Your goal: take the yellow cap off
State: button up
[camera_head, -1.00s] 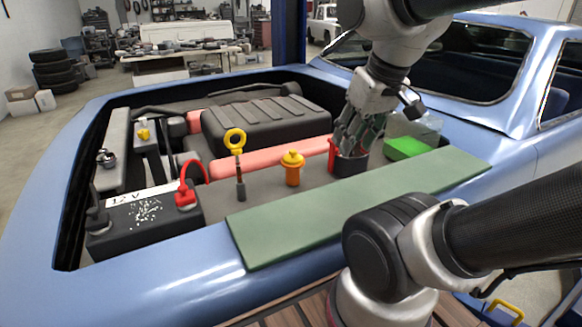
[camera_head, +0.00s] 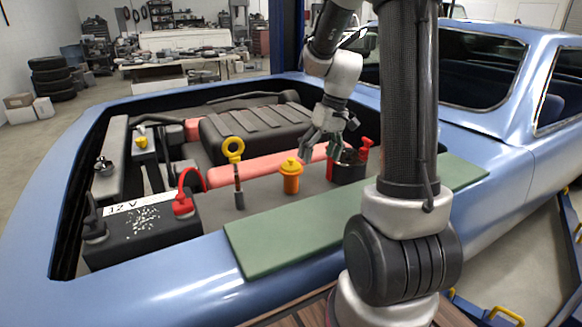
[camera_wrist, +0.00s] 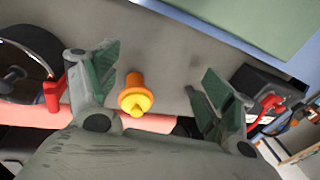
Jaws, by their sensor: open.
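The yellow cap (camera_head: 291,165) sits on top of an upright orange neck (camera_head: 291,184) in the engine bay, between the yellow-ringed dipstick and a black round container. In the wrist view the cap (camera_wrist: 136,101) shows end-on, with the orange neck (camera_wrist: 134,80) beyond it. My gripper (camera_head: 318,152) is open and empty, up and to the right of the cap in the head view. In the wrist view my gripper's fingers (camera_wrist: 161,62) stand apart on either side of the cap, which lies closer to the left finger. I see no contact.
The yellow-ringed dipstick (camera_head: 234,152) stands left of the neck. The black container (camera_head: 347,170) with a red handle (camera_head: 366,146) stands right. The battery (camera_head: 143,228) with its red cable is at front left. A green mat (camera_head: 290,238) covers the near fender.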

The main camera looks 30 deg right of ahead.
aim_at(293, 159)
jog(key=w+d+f+n+t, duration=0.1)
jog(key=w+n+t, duration=0.2)
jog(key=w+n, duration=0.7)
jog(key=shift+m+y, duration=0.3)
jog(key=shift+m, duration=0.6)
jog(key=x, duration=0.4)
jog(key=w+x, duration=0.1)
jog(key=x, duration=0.3)
jog(key=shift+w, duration=0.25)
jog(key=shift+r, duration=0.1)
jog(key=c, duration=1)
